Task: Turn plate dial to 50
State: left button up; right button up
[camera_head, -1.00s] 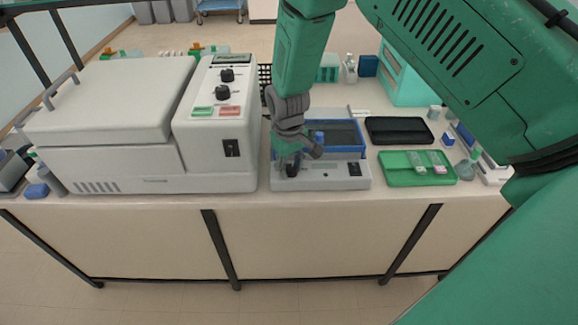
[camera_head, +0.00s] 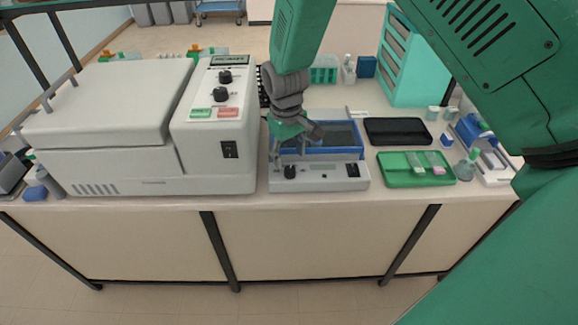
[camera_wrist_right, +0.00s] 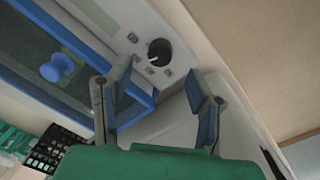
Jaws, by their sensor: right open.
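The plate is a low light-grey box (camera_head: 325,184) near the bench's front edge, with a blue-rimmed tray (camera_head: 362,145) on top. Its black dial (camera_head: 290,172) is on the left of the front face. The dial also shows in the right wrist view (camera_wrist_right: 160,52), with a pale pointer mark and small labels around it that I cannot read. My right gripper (camera_head: 291,146) is above and slightly behind the dial, apart from it. In the wrist view my right gripper (camera_wrist_right: 160,68) is open and empty, its blue-padded fingers spread on either side below the dial. My left gripper is not in view.
A large white machine (camera_head: 112,100) with its own knobs (camera_head: 222,94) stands close on the left. A blue-capped item (camera_wrist_right: 58,68) sits in the plate's tray. To the right are a black tray (camera_head: 398,130), a green tray (camera_head: 405,180) with slides and a flask (camera_head: 467,166).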

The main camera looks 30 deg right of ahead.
aim_at(289, 170)
notch_tip(289, 170, up, 6)
jog(key=shift+a+r, duration=0.15)
dwell(0.5)
